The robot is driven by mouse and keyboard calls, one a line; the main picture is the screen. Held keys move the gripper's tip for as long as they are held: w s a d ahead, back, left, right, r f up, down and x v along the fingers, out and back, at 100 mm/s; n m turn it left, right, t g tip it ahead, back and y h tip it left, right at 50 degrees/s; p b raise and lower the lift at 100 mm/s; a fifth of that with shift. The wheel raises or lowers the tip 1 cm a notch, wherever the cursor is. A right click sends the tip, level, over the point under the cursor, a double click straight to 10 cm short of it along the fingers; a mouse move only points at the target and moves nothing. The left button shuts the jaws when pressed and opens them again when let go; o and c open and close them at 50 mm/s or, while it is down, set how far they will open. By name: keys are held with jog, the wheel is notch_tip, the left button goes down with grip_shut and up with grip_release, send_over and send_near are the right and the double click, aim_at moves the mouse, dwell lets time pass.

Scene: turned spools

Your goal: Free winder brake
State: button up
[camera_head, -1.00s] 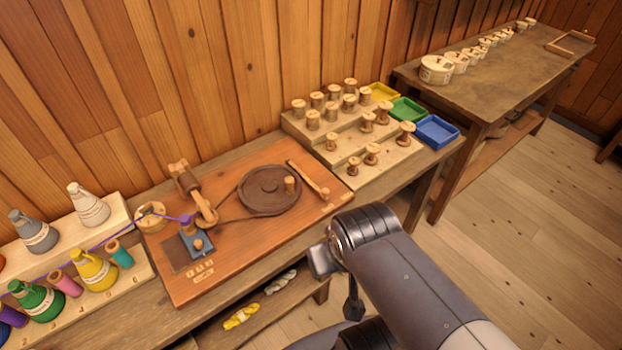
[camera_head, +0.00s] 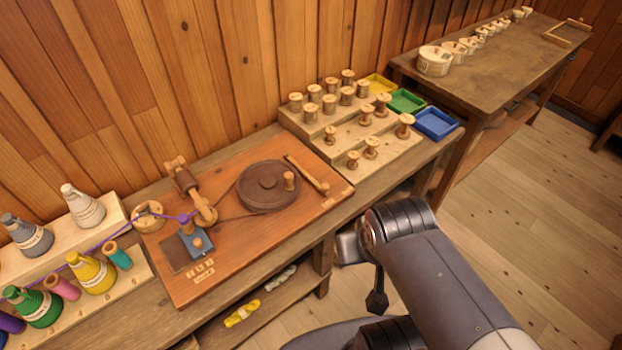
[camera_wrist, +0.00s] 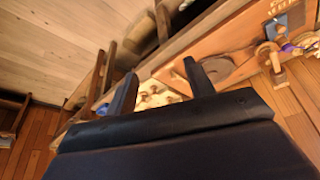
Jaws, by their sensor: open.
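The winder is on a reddish wooden board (camera_head: 235,263) on the bench. It has a dark round wheel (camera_head: 262,192) with an upright peg (camera_head: 289,181), and a belt runs left to a wooden spindle head (camera_head: 188,184). A pale wooden lever (camera_head: 305,172) lies beside the wheel's right edge; I cannot tell whether it touches. A blue block with a wooden knob (camera_head: 196,242) sits at the front, with purple thread (camera_head: 150,213) leading left. My gripper (camera_wrist: 161,86) is open and empty in the wrist view, apart from the board; it is not clearly visible in the head view.
Thread cones (camera_head: 92,272) stand in a rack at left. A stepped stand (camera_head: 345,135) with several spools and yellow, green and blue trays (camera_head: 436,123) is at right. A second table (camera_head: 480,62) is behind. My arm is over open floor before the bench.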

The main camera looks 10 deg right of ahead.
jog(key=w+f+m+b, duration=0.1)
jog(key=w+b, duration=0.2)
jog(key=w, duration=0.1)
jog(key=w+f+m+b, duration=0.1)
jog(key=w+f+b, duration=0.1)
jog(key=w+b, duration=0.2)
jog(key=w+f+m+b, duration=0.1)
jog(key=w+f+b, duration=0.1)
jog(key=w+b, duration=0.2)
jog(key=shift+w+a+f+g+h, duration=0.2)
jog(key=shift+w+g+h, duration=0.1)
jog(key=shift+w+g, duration=0.1)
jog(key=c, duration=1.1)
jog(key=w+a+f+m+b, duration=0.1)
jog(key=w+f+b, duration=0.2)
jog(key=w, duration=0.2)
jog(key=w+f+m+b, duration=0.1)
jog(key=w+f+b, duration=0.2)
jog(key=w+b, duration=0.1)
jog(key=w+a+f+m+h+b, duration=0.1)
jog(key=w+f+b, duration=0.2)
jog(key=w+b, duration=0.1)
jog(key=shift+w+a+f+m, duration=0.15)
jog(key=shift+w, duration=0.3)
jog(key=shift+w+a+f+m, duration=0.15)
jog(key=shift+w, duration=0.25)
grip_shut()
jog(key=shift+w+a+f, duration=0.1)
jog(key=shift+w+f, duration=0.05)
jog(key=shift+w, duration=0.35)
